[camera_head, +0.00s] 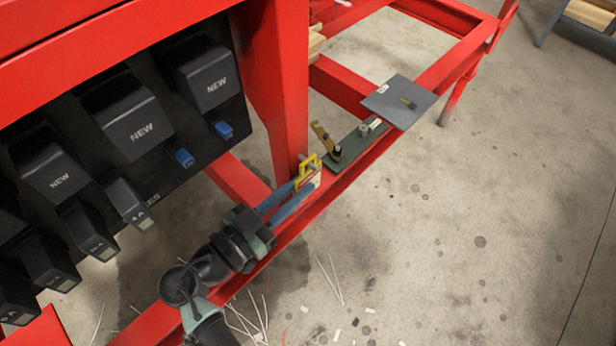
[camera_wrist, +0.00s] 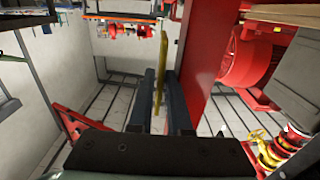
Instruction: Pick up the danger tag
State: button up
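The danger tag (camera_head: 312,183) is a small white plate with red marking, beside a yellow frame (camera_head: 304,165) at the foot of the red post. My gripper (camera_head: 300,190) reaches toward it from the lower left, with its two blue fingers apart. In the wrist view, a thin yellow piece (camera_wrist: 162,60) stands nearly edge-on between the fingertips of my gripper (camera_wrist: 161,75). A narrow gap shows between the fingers, and I see no clear grip on the tag. The fingers hide part of the tag.
A green plate (camera_head: 350,148) with a brass-coloured lever (camera_head: 322,138) and a grey mat (camera_head: 398,102) lie farther along the red beam. The red post (camera_head: 285,90) is close beside my gripper. Black boxes (camera_head: 130,120) hang at left. Open concrete floor (camera_head: 470,220) is at right.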

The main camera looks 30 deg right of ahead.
jog(key=shift+w+d, duration=0.1)
jog(key=shift+d, duration=0.2)
grip_shut()
jog(key=shift+r+p, duration=0.35)
jog(key=shift+r, duration=0.5)
jog(key=s+d+p, duration=0.1)
jog(key=s+d, duration=0.2)
jog(key=s, duration=0.5)
jog(key=s+d, duration=0.3)
jog(key=s, duration=0.6)
jog(key=shift+p, duration=0.35)
